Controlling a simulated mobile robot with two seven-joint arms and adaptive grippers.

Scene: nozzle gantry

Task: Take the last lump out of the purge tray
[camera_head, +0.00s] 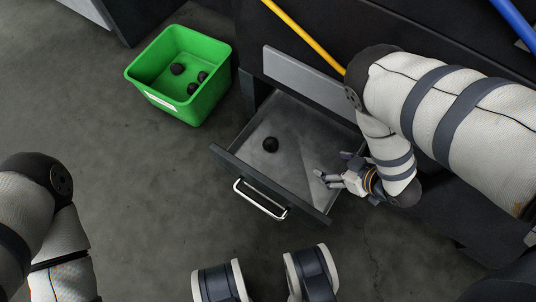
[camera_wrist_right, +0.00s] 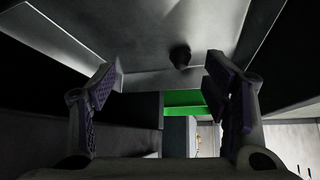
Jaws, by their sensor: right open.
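One black lump (camera_head: 270,144) lies on the grey floor of the pulled-out purge tray (camera_head: 290,183), left of its middle. My right gripper (camera_head: 327,177) is open and empty over the right part of the tray, to the right of the lump and apart from it. In the right wrist view the lump (camera_wrist_right: 180,56) shows beyond and between the open fingers (camera_wrist_right: 160,85), with nothing held. Of my left arm, only links show at the lower left of the head view; its gripper is not seen.
A green bin (camera_head: 221,75) with several black lumps inside stands on the floor left of the tray. The tray has a dark front panel with a metal handle (camera_head: 260,199). A yellow tube (camera_head: 305,36) runs above the dark cabinet.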

